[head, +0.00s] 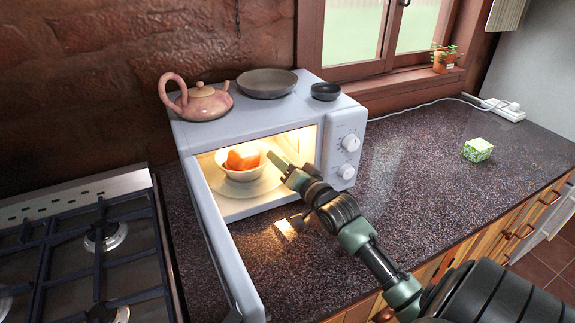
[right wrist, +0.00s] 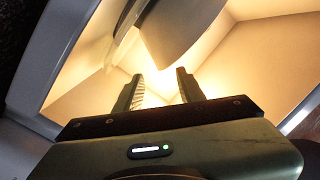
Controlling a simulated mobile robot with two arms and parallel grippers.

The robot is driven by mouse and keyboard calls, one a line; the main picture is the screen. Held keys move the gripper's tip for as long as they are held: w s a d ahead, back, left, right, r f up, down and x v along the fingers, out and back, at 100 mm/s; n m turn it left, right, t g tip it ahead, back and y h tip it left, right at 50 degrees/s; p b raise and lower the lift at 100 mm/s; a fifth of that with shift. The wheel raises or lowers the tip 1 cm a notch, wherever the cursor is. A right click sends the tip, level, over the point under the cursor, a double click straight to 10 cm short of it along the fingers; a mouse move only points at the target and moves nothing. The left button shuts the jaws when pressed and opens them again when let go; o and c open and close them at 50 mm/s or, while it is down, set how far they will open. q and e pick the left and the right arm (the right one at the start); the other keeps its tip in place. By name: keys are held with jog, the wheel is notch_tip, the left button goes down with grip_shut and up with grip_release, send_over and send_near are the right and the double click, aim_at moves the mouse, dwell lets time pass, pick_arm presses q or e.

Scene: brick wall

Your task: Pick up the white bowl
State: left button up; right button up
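The white bowl (head: 240,174) stands upright on the round plate (head: 262,188) inside the lit, open microwave (head: 245,131). It holds an orange item (head: 243,157). My right gripper (head: 279,164) reaches into the microwave opening from the right, its fingertips to the right of the bowl and apart from it. In the right wrist view, its two fingers (right wrist: 160,82) are spread with nothing between them. A pale curved surface, likely the bowl (right wrist: 178,25), shows beyond the fingers there. My left gripper is out of view.
The microwave door (head: 222,240) hangs open toward the front left. A teapot (head: 203,102), a pan (head: 267,83) and a small dark bowl (head: 325,91) stand on top. A gas stove (head: 85,255) is at left.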

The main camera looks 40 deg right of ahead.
jog(key=shift+w+d, duration=0.2)
jog(key=shift+w, duration=2)
jog(key=shift+s+f, duration=0.1)
grip_shut()
